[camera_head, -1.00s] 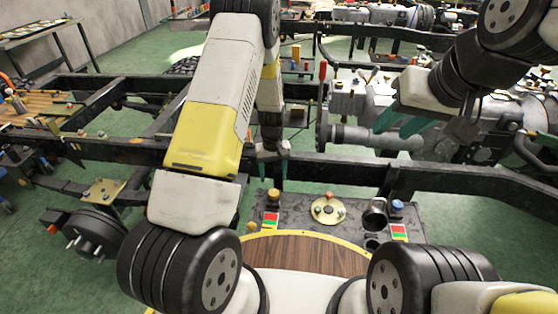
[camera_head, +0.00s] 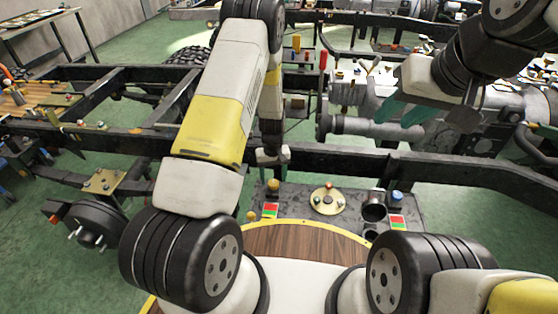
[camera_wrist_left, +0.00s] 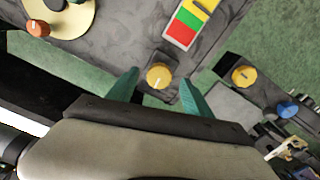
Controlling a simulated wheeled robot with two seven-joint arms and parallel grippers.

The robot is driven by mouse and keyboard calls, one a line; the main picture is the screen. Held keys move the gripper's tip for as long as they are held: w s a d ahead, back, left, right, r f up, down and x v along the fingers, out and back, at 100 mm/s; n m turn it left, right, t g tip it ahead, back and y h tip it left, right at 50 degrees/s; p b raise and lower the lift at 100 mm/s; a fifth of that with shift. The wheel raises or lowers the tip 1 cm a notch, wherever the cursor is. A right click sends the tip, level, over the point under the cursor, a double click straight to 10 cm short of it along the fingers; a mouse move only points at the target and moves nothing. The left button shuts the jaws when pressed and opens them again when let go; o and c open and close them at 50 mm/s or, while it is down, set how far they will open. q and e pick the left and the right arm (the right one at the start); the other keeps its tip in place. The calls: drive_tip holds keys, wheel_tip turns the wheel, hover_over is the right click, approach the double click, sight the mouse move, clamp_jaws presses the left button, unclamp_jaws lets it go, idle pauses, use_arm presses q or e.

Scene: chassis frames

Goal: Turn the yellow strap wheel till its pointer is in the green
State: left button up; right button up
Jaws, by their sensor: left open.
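The yellow strap wheel (camera_wrist_left: 158,76) is a small round knob at a corner of the grey panel (camera_wrist_left: 120,45), with a pale pointer line on its face. It also shows in the head view (camera_head: 273,184). A block of red, yellow and green (camera_wrist_left: 190,22) lies beside it on the panel. My left gripper (camera_wrist_left: 166,82) is open, its teal fingers on either side of the wheel in the left wrist view; I cannot tell whether they touch it. My right gripper (camera_head: 403,112) is open, away to the upper right, over the grey machinery.
A pale yellow disc (camera_head: 328,200) with small knobs and a blue knob (camera_head: 396,197) share the panel. A dark chassis rail (camera_head: 350,164) runs behind it. Another yellow knob (camera_wrist_left: 243,75) shows beyond the panel in the left wrist view.

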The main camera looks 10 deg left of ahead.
sight(273, 185)
use_arm(q)
drive_tip(key=shift+f, duration=1.15)
drive_tip(key=shift+c, duration=0.2)
clamp_jaws()
drive_tip(key=shift+m, duration=0.4)
drive_tip(key=m, duration=0.5)
drive_tip(key=shift+a+m, duration=0.1)
drive_tip(key=shift+m, duration=0.3)
